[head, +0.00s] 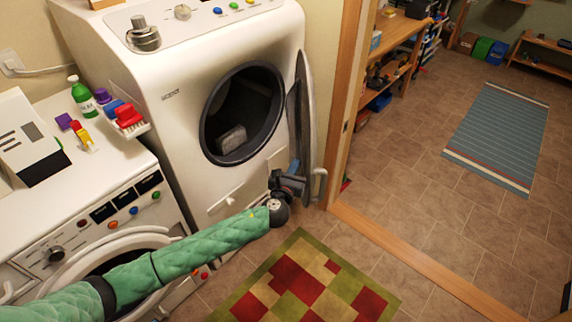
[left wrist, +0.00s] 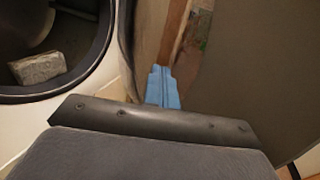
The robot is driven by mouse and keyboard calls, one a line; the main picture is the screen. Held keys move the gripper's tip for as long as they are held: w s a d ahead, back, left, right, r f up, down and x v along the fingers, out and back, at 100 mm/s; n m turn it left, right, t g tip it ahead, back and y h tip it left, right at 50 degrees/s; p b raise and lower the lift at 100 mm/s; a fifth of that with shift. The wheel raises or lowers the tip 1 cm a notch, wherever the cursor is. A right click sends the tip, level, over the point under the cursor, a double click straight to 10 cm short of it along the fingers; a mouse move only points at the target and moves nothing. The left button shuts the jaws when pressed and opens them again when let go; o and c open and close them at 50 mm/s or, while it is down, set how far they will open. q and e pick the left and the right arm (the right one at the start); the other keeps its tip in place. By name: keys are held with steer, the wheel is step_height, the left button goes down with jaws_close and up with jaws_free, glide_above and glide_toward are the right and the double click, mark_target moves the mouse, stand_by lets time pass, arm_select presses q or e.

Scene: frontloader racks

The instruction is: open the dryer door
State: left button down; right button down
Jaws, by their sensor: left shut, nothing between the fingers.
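The dryer (head: 172,88) is the taller white front-loader at the back. Its round door (head: 304,110) stands swung wide open to the right, nearly edge-on in the head view, and the dark opening (head: 210,122) is uncovered. A pale handle (head: 319,184) shows at the door's far edge. My left gripper (head: 294,167) is shut and empty beside the lower part of the door's inner side; I cannot tell whether it touches. In the left wrist view its blue fingers (left wrist: 160,84) are together, with the door's inner face (left wrist: 245,75) to the right. My right gripper is not in view.
A grey block (head: 232,138) lies inside the drum. A wooden door frame (head: 347,100) stands right of the dryer door. A checkered rug (head: 300,285) lies on the floor.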

arm_select(q)
steer(key=shift+d, duration=0.1)
steer(key=w+d, duration=0.2)
steer(key=d, duration=0.8)
steer(key=shift+d, duration=0.4)
steer(key=w+d+b, duration=0.1)
steer(key=w+d, duration=0.3)
steer(key=d, duration=0.6)
steer(key=shift+w, duration=0.2)
stand_by(0.5)
steer(key=w+d+b, duration=0.5)
steer(key=w+d, duration=0.2)
steer(key=d, duration=0.1)
steer(key=s+a+p, duration=0.4)
steer(key=s+p, duration=0.1)
steer(key=s, duration=0.1)
steer(key=shift+s+a+p, duration=0.3)
steer(key=shift+s+p, duration=0.05)
stand_by(0.6)
stand_by(0.5)
